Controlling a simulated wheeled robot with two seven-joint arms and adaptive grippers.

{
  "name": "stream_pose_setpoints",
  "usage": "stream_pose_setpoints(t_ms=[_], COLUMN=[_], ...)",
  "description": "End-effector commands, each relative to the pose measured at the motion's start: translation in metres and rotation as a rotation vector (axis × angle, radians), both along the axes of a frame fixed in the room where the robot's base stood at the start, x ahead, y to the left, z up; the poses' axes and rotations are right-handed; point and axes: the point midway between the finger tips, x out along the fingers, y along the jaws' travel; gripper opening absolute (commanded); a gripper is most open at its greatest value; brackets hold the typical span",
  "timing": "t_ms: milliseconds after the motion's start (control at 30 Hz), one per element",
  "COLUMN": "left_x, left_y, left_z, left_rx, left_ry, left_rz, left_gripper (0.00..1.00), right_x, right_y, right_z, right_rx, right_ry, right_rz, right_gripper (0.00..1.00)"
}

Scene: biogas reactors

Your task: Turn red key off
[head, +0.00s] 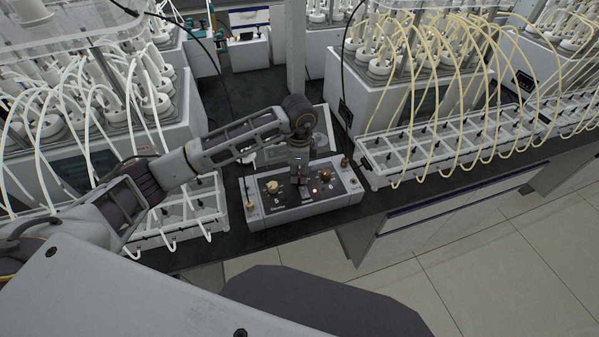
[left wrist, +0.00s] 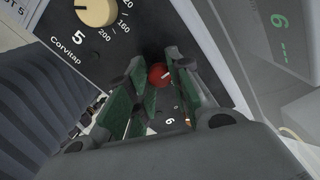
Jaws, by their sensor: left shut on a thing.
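The red key (left wrist: 158,74) shows in the left wrist view as a small round red knob on the dark panel. My left gripper (left wrist: 155,88) reaches down to it, with its green-padded fingers on both sides, shut on the red key. In the head view my left gripper (head: 301,180) points straight down on the control box (head: 290,212) and hides the key. A red light (head: 314,190) glows just right of the fingers. My right gripper is not in view.
A cream dial (head: 272,187) is left of the gripper and an orange-brown knob (head: 326,176) is right of it. White trays with tubes (head: 400,165) stand on the right, and reactors with white tubes (head: 120,95) on the left. The box sits near the black bench's front edge.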

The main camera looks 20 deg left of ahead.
Motion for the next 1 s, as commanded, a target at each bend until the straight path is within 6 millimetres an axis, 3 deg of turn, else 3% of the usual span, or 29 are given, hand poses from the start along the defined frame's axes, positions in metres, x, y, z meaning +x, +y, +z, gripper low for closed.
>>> stream_pose_setpoints(t_ms=[467, 500, 633, 1000], left_x=[0.0013, 0.0013, 0.0009, 0.0004], left_y=[0.0001, 0.0001, 0.0, 0.0], left_z=[0.0016, 0.0016, 0.0012, 0.0012], left_rx=[-0.001, -0.001, 0.0, 0.0], left_ry=[-0.004, -0.004, -0.003, -0.001], left_rz=[0.017, 0.017, 0.016, 0.015], left_gripper=[0.0, 0.26, 0.43, 0.44], right_x=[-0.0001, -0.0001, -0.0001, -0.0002], right_y=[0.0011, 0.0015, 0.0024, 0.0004], right_z=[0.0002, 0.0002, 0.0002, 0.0], right_rx=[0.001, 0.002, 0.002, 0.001], right_ry=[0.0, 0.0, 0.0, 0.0], right_rz=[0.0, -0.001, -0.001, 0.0], right_gripper=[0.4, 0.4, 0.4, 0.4])
